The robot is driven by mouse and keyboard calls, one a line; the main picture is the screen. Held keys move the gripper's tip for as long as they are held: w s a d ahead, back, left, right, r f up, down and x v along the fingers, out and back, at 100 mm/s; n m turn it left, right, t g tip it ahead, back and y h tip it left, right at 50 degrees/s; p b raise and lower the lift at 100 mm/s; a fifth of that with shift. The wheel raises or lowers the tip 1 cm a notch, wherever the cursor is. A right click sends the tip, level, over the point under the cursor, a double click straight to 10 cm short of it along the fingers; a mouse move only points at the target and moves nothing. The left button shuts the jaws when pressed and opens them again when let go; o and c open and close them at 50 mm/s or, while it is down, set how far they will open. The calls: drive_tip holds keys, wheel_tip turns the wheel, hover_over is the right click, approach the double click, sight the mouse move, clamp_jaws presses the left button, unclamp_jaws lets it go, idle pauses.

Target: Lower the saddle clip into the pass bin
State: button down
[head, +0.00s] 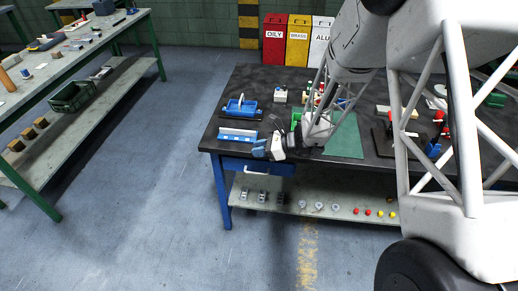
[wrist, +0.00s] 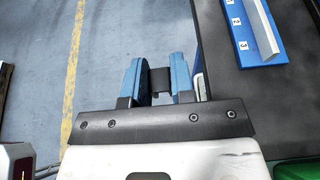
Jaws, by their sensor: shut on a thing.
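My gripper (wrist: 158,82) has blue fingers and is shut on a small dark piece, the saddle clip (wrist: 158,78), which shows between the fingers in the wrist view. In the head view my gripper (head: 265,149) is at the front edge of the black worktop, and the clip cannot be made out there. A green bin (head: 297,117), likely the pass bin, is partly hidden behind my wrist in the head view. A green edge (wrist: 298,171) also shows at the bottom right of the wrist view, away from the fingers.
A blue rack with a numbered white strip (head: 238,135) lies by the front left of the black worktop (head: 222,118). Behind it is a blue holder (head: 240,107). A green mat (head: 344,140) lies right of my wrist. Open floor (head: 130,170) is left of the table.

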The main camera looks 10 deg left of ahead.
drive_tip(key=shift+w, duration=0.1)
drive_tip(key=w+d+r, duration=0.2)
drive_tip(key=w+d, duration=1.3)
drive_tip(key=shift+w+r, duration=0.25)
drive_tip(key=shift+w, duration=0.15)
idle(0.3)
drive_tip(key=shift+a, duration=0.3)
idle(0.3)
drive_tip(key=shift+a, duration=0.25)
drive_tip(key=shift+f, duration=0.2)
idle(0.7)
drive_tip(key=shift+f, duration=1.3)
